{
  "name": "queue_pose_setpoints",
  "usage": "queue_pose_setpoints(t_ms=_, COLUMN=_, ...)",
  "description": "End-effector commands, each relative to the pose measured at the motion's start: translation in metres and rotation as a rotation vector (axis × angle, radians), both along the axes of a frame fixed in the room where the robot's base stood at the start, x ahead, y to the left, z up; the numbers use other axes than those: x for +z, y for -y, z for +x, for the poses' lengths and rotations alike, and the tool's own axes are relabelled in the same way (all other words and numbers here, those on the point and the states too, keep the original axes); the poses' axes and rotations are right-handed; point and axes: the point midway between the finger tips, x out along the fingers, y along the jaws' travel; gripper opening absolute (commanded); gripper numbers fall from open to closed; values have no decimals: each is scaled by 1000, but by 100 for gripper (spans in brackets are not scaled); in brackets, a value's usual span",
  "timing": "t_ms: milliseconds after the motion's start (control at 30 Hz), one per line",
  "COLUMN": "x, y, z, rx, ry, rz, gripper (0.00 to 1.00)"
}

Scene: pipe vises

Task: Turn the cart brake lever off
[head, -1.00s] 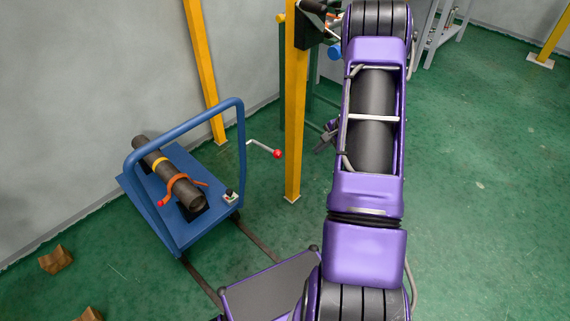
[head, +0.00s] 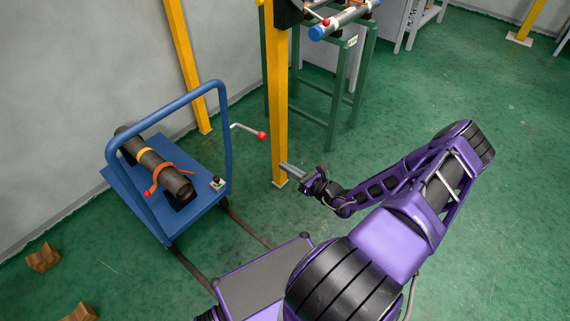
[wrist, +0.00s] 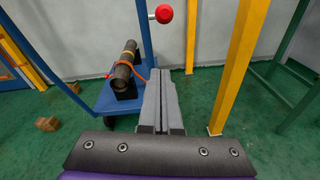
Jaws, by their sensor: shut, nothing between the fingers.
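The blue cart (head: 136,205) stands at left in the head view, a blue push handle rising from it. A grey lever with a red ball knob (head: 262,135) sticks out right beside the handle's right post; the knob shows at the top of the wrist view (wrist: 164,14). A small dark box (head: 217,183) sits on the cart deck's right corner; its details are too small to tell. My gripper (head: 284,167) is shut and empty, to the right of and nearer than the knob in the head view. In the wrist view its fingers (wrist: 161,75) point toward the cart, apart from the knob.
A dark pipe (head: 155,163) with an orange strap lies on the cart. A yellow post (head: 277,100) stands just beyond my gripper, right of the knob. A green stand (head: 331,110) is behind it. Brown blocks (head: 43,258) lie at lower left. The right floor is clear.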

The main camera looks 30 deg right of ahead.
Motion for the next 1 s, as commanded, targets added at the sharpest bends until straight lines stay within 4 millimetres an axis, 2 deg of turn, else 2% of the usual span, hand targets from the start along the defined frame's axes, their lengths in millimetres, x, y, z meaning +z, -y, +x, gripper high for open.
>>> queue_pose_setpoints(t_ms=200, x=-8, y=-15, z=46, rx=4, ry=1, rz=-1, gripper=0)
queue_pose_setpoints(t_ms=367, x=-13, y=-25, z=76, rx=3, ry=0, rz=-2, gripper=0)
queue_pose_setpoints(t_ms=433, x=4, y=-21, z=79, rx=1, ry=1, rz=-4, gripper=0)
queue_pose_setpoints(t_ms=600, x=21, y=-20, z=86, rx=3, ry=0, rz=-4, gripper=0)
queue_pose_setpoints(t_ms=1000, x=26, y=-20, z=88, rx=3, ry=-2, rz=-3, gripper=0)
